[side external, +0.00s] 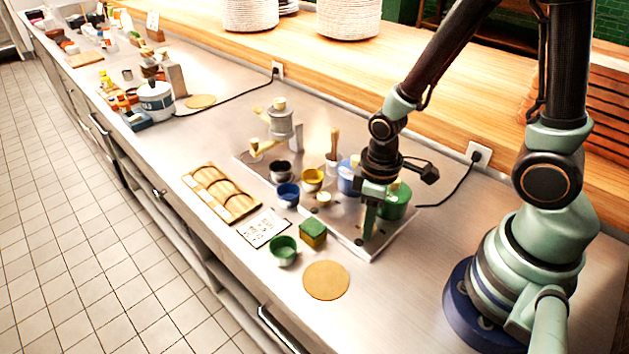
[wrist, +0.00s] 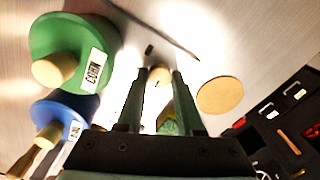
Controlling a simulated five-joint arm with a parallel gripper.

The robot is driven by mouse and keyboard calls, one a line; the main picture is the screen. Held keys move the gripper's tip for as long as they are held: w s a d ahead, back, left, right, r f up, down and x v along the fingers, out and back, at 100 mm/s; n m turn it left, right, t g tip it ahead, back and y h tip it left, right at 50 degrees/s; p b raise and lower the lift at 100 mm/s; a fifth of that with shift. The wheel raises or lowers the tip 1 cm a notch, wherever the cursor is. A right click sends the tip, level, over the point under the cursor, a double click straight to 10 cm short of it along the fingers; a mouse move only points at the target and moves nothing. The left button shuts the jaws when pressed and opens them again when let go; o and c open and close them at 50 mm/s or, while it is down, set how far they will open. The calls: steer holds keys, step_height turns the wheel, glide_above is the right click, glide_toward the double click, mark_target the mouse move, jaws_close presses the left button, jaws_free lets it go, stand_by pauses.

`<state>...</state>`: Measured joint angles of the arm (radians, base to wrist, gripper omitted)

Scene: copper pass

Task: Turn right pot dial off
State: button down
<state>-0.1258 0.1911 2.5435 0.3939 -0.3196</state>
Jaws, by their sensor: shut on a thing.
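The green pot (side external: 396,203) stands at the right end of the metal plate (side external: 402,236); its green lid with a tan knob and a white label shows in the wrist view (wrist: 72,42). A pale round dial (wrist: 158,76) sits between my fingertips in the wrist view. My gripper (side external: 370,236) points down in front of the green pot, its fingers shut on that dial. In the side view the fingers hide the dial, and its setting cannot be read. Another pale dial (side external: 324,198) stands to the left on the plate, in front of the blue pot (side external: 347,177).
A green-topped sponge block (side external: 313,233), a green bowl (side external: 284,250) and a round tan mat (side external: 326,280) lie in front of the plate. Blue (side external: 288,194) and yellow (side external: 312,179) cups stand left of my gripper. The counter right of the mat is clear.

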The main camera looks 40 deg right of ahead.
steer(key=shift+a, duration=0.1)
stand_by(0.4)
steer(key=c, duration=0.6)
jaws_free()
steer(key=shift+o, duration=0.2)
steer(key=shift+r, duration=0.1)
step_height(320, 180, up, 12)
steer(key=shift+s, duration=0.1)
